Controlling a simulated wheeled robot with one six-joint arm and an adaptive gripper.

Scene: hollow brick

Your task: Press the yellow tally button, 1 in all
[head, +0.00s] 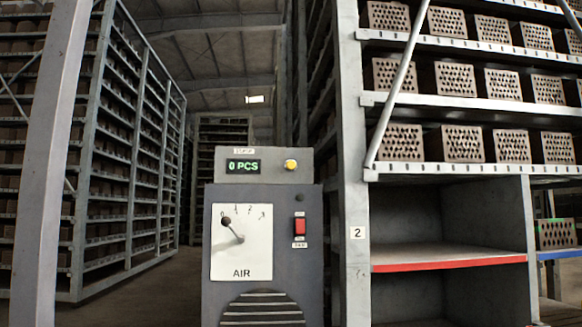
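The yellow tally button (291,165) sits at the right of a grey counter box (272,181) in the head view. To its left on the same box, a small display (243,166) reads "0 PCS" in green. The counter box stands on top of a dark grey control cabinet (213,290). My gripper is not in view.
The cabinet carries a white AIR dial plate (258,255) with a lever (232,229) near 0, and a red switch (299,225). A shelf post labelled 2 stands right of it. Shelves of hollow bricks (463,143) fill the upper right. An aisle floor (150,292) lies open left.

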